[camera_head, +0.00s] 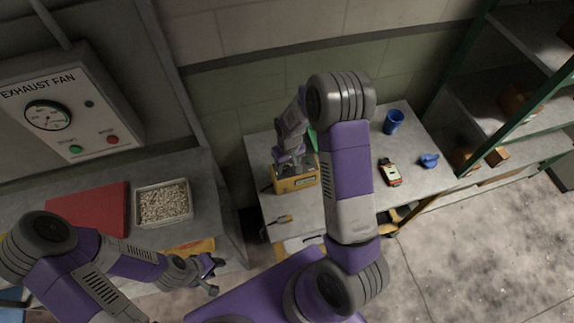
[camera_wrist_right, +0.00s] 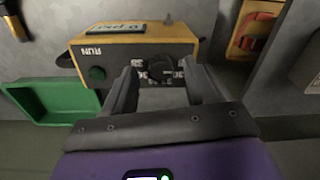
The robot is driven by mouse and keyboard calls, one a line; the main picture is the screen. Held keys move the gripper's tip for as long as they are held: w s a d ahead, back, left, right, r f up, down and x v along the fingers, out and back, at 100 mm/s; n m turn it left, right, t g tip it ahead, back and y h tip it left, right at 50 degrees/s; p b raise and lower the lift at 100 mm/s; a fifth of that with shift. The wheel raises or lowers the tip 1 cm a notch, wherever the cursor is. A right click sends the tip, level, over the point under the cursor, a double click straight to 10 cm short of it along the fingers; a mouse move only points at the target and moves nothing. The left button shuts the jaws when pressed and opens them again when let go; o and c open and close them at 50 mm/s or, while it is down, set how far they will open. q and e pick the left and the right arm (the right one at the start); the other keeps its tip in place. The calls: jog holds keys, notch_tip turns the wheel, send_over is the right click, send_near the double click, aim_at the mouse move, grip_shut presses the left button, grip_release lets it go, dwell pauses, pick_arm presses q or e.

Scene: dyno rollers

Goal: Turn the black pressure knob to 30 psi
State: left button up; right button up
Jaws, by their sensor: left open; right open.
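The yellow pressure unit (camera_head: 297,182) stands on the grey bench in the head view. In the right wrist view the yellow unit (camera_wrist_right: 110,50) appears upside down, with a green RUN button (camera_wrist_right: 96,73) and a display (camera_wrist_right: 118,27) that seems to read 0 psi. Its black pressure knob (camera_wrist_right: 163,67) sits on the front face, with white numbers around it too small to read surely. My right gripper (camera_wrist_right: 160,70) is open, its fingertips on either side of the knob; I cannot tell whether they touch it. My left gripper (camera_head: 211,275) is open and empty, low beside the left bench.
A green tray (camera_wrist_right: 52,100) lies beside the unit. A blue cup (camera_head: 393,121), a red and white device (camera_head: 390,173) and a blue object (camera_head: 429,160) stand on the bench's right. The left bench holds a gravel tray (camera_head: 164,203) and a red folder (camera_head: 90,208).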

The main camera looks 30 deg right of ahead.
jog(key=shift+f, duration=0.8)
grip_shut()
jog(key=shift+m, duration=0.4)
jog(key=shift+a+m+b, duration=0.1)
jog(key=shift+m+b, duration=0.5)
jog(key=shift+m, duration=2.5)
